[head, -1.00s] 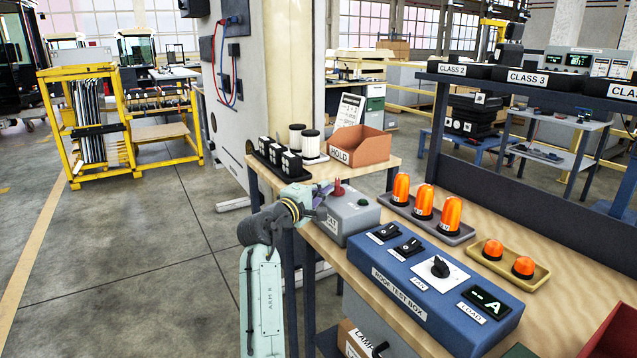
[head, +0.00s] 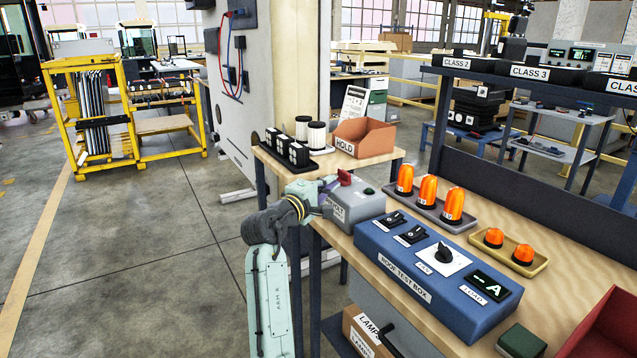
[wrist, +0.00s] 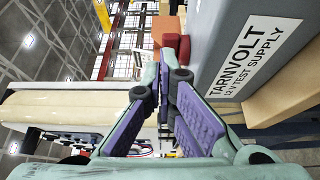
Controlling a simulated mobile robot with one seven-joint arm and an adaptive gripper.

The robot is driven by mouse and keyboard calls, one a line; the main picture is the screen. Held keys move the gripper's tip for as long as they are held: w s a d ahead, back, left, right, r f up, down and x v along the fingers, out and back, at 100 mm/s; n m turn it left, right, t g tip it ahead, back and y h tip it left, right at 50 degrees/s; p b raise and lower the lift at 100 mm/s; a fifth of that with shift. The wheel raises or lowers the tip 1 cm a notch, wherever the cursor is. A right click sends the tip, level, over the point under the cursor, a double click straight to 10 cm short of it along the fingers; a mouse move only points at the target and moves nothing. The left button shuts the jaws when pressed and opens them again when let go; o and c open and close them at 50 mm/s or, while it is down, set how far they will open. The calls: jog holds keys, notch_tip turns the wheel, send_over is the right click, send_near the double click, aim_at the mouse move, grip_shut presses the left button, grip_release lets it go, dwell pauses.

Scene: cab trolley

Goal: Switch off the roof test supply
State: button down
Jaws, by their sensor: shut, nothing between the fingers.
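The test supply (head: 358,204) is a grey box with a red switch handle (head: 345,177) and a small green spot (head: 369,190) on top. In the wrist view its label plate (wrist: 247,57) reads "TARNVOLT 12V TEST SUPPLY". My gripper (head: 325,187) is at the box's left, near the red handle, and partly hides the box's left side. In the wrist view the purple-padded fingers (wrist: 173,66) are together at the tips with nothing between them. The red handle (wrist: 172,43) shows just beyond the tips; whether they touch it I cannot tell.
The blue roof test box (head: 435,262) stands right of the supply, its display showing "A". The HOLD bin (head: 364,138) and a black tray (head: 283,160) lie behind.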

aim_at(352, 205)
jog(key=s+d, duration=0.1)
jog(key=d, duration=0.1)
jog(key=s+d+b, duration=0.1)
jog(key=d, duration=0.1)
jog(key=s+d, duration=0.2)
jog(key=shift+d+f, duration=0.1)
jog(key=shift+f, duration=0.2)
